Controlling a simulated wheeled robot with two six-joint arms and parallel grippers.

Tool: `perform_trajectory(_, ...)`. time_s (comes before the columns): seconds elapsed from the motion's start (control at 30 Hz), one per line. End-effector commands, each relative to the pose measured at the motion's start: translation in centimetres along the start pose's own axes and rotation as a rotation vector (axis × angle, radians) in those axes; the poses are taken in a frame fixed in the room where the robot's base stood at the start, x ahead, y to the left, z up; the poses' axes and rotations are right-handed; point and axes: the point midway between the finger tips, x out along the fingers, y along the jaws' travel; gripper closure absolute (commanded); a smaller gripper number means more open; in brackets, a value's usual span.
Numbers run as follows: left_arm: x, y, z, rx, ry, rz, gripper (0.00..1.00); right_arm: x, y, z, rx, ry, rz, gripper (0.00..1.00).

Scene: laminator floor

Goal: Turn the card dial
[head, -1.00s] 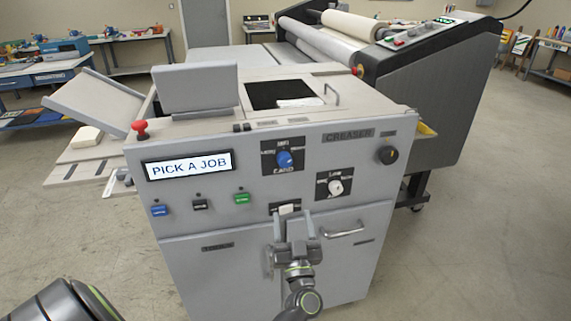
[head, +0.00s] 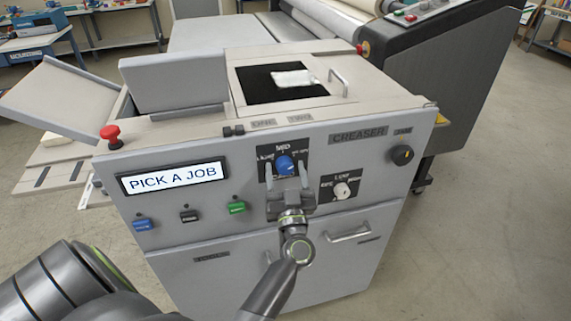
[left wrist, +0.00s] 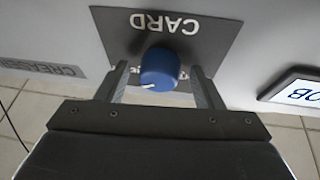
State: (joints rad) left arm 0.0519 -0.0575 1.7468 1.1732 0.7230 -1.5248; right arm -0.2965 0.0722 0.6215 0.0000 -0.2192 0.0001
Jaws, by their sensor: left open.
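The card dial is a blue knob (head: 285,164) on a dark plate on the front of the grey creaser. In the left wrist view the blue knob (left wrist: 159,69) shows upside down below the word CARD, with a small white mark on its near rim. My left gripper (head: 286,180) is open, its fingertips close to the plate just below the knob. In the left wrist view the gripper's fingers (left wrist: 158,82) stand either side of the knob, with a gap on each side. My right gripper is not in view.
The display (head: 173,178) reads PICK A JOB. A white knob (head: 342,190) is right of the dial. Blue, black and green buttons (head: 237,207) sit left, a black knob (head: 402,155) at right, and a red stop button (head: 111,135) on the top left corner.

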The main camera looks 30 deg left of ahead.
Motion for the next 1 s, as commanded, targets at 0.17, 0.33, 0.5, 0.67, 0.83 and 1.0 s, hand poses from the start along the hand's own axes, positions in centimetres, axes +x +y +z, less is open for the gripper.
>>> perform_trajectory(0.17, 0.04, -0.02, -0.06, 0.000, 0.000, 0.000, 0.39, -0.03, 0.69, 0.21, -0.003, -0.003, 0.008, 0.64)
perform_trajectory(0.33, 0.04, -0.02, -0.06, 0.000, 0.000, 0.000, 0.47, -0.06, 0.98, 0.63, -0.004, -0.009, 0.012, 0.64)
perform_trajectory(0.5, 0.03, -0.02, -0.05, 0.000, 0.000, 0.000, 0.69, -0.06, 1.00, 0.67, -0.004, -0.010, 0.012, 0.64)
perform_trajectory(0.67, 0.03, -0.01, -0.04, 0.000, 0.000, 0.000, 0.84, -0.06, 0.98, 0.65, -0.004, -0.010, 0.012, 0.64)
perform_trajectory(0.83, 0.02, 0.01, -0.02, -0.013, 0.001, -0.006, 0.84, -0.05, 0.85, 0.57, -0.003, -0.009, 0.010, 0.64)
perform_trajectory(1.0, 0.02, 0.08, 0.01, -0.067, 0.006, -0.028, 0.84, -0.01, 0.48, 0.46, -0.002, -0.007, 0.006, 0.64)
